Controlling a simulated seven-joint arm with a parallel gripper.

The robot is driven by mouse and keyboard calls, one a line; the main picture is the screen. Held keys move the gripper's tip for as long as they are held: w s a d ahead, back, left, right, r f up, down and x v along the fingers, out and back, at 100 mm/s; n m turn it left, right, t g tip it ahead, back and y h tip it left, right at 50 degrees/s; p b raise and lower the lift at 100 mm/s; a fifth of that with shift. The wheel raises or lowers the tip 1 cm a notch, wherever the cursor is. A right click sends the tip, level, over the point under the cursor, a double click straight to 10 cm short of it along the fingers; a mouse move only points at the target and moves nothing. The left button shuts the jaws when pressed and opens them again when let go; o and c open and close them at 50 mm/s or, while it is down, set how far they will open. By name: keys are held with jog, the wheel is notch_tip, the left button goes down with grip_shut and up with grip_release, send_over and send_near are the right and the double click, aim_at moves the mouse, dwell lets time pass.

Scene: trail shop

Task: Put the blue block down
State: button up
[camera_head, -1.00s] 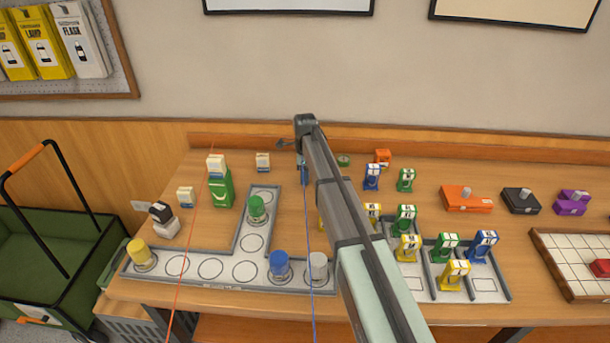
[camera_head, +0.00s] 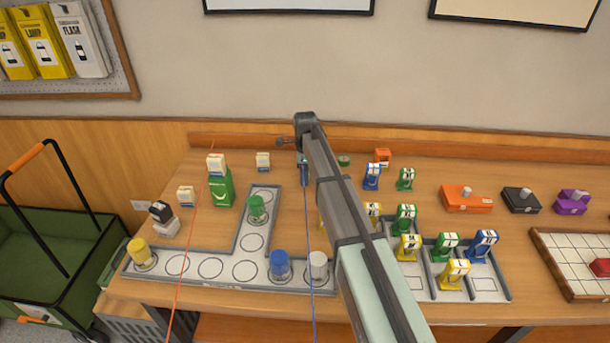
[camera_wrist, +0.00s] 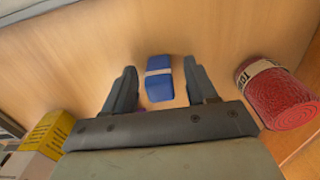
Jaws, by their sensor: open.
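The blue block (camera_wrist: 159,82) has a pale band around its middle. In the wrist view it lies between the two fingers of my gripper (camera_wrist: 160,70), with a gap on each side, so the fingers are apart from it. It appears to rest on the wooden table. In the head view my gripper (camera_head: 302,150) is over the back of the table, and a small blue part of the block (camera_head: 303,173) shows below it. My arm hides much of the area to the right.
In the wrist view a red roll (camera_wrist: 275,95) lies right of the gripper, and a yellow box (camera_wrist: 45,130) stands at the left. In the head view a grey-edged tray (camera_head: 215,286) with coloured pegs is in front. A green box (camera_head: 221,188) stands to the left.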

notch_tip(320, 180, up, 12)
jog(key=shift+f, duration=0.2)
dwell(0.4)
